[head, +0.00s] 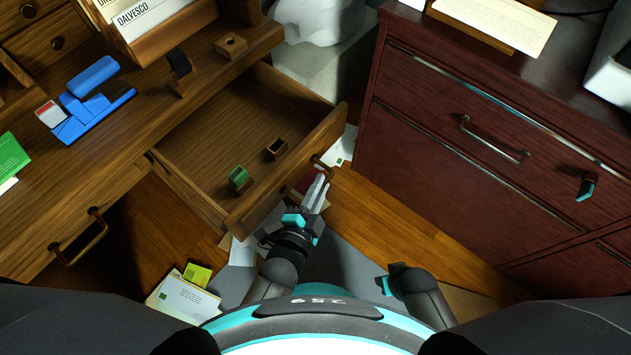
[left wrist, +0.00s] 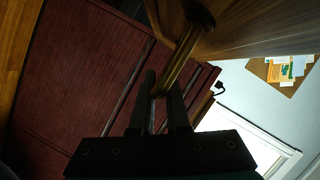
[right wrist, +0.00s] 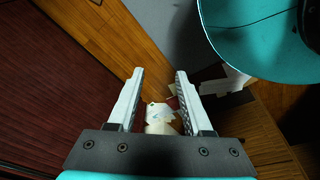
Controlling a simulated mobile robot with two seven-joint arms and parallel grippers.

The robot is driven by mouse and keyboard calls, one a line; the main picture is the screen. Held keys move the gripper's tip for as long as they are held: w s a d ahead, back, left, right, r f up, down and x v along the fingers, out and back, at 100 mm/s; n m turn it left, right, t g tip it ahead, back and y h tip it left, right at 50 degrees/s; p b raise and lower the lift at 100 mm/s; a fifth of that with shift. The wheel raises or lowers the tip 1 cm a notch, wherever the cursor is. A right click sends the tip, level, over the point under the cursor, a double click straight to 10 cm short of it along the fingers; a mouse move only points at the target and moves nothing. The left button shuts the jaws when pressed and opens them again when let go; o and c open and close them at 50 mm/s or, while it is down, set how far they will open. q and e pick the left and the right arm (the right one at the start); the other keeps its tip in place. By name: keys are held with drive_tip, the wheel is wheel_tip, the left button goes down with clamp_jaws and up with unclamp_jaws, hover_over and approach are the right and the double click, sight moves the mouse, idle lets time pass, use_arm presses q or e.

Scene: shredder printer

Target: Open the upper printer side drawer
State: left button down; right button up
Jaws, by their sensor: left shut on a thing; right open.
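A wooden desk drawer (head: 215,140) stands pulled out at the left of the head view. My left gripper (head: 320,182) is at its front, shut on the brass drawer handle (left wrist: 185,58), which runs between the fingers in the left wrist view. The dark red cabinet at the right has an upper drawer (head: 440,112), closed, with a metal bar handle (head: 495,140). I cannot tell which drawer is the printer side one. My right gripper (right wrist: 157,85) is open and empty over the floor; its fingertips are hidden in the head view.
Two small wooden blocks lie in the open drawer, one with a green top (head: 239,177). A white device (head: 612,75) stands on the red cabinet at the right edge. Papers (head: 183,300) lie on the floor. A strip of wood floor (head: 390,215) between desk and cabinet is clear.

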use_arm(q)
drive_tip(key=c, duration=0.9)
unclamp_jaws()
drive_tip(key=shift+s, duration=0.15)
drive_tip(key=shift+s+a+r, duration=0.15)
drive_tip(key=shift+s, duration=0.1)
drive_tip(key=p+v, duration=0.4)
drive_tip(key=v, duration=1)
drive_tip(key=shift+s+p, duration=0.2)
drive_tip(key=shift+p, duration=0.1)
use_arm(e)
drive_tip(key=s+d+f, duration=0.4)
drive_tip(key=s+d, duration=0.1)
drive_tip(key=s, duration=0.2)
drive_tip(key=shift+d+h, duration=0.3)
use_arm(q)
drive_tip(key=shift+a, duration=0.1)
use_arm(e)
drive_tip(key=shift+s, duration=0.1)
